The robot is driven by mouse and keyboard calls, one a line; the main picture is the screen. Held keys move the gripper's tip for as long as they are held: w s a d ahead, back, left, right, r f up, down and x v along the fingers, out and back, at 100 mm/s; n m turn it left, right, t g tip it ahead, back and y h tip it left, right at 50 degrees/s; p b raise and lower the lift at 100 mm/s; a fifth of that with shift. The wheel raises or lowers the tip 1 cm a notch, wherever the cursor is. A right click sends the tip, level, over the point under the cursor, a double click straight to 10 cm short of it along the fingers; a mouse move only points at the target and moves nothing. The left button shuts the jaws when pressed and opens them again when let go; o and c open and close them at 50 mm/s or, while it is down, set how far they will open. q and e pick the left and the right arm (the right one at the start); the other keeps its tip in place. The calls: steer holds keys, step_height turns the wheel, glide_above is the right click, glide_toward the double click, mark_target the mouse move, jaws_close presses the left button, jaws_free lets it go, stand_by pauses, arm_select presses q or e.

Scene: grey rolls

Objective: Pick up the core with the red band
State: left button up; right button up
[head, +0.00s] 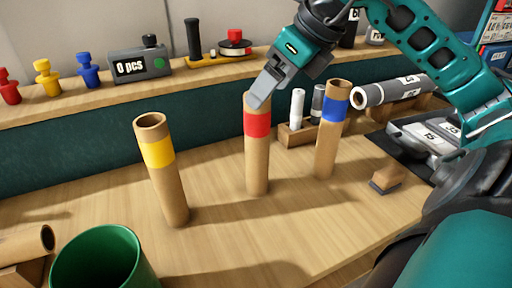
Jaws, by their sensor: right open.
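The core with the red band (257,150) is a tall brown cardboard tube standing upright on the wooden table, between two similar cores. The core with the yellow band (165,180) stands to its left and leans slightly in the picture. The core with the blue band (331,140) stands to its right. My right gripper (260,97) is open at the top of the red-banded core, its fingers overlapping the rim in the picture. I cannot tell whether they touch it. Part of that rim is hidden. My left gripper is not in view.
A green bin (105,262) stands at the front left. A wooden rack (297,134) with small rolls is behind the red-banded and blue-banded cores. A stamp-like block (387,180) lies at the right. A back shelf (205,72) holds pegs and a counter. The table's front middle is clear.

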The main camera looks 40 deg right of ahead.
mark_target(257, 149)
steer(key=shift+x, duration=0.75)
steer(key=x, duration=0.5)
steer(key=shift+s+d+f+p, duration=0.1)
steer(key=shift+d+f+p, duration=0.15)
steer(key=shift+p, duration=0.05)
steer(key=c, duration=1.4)
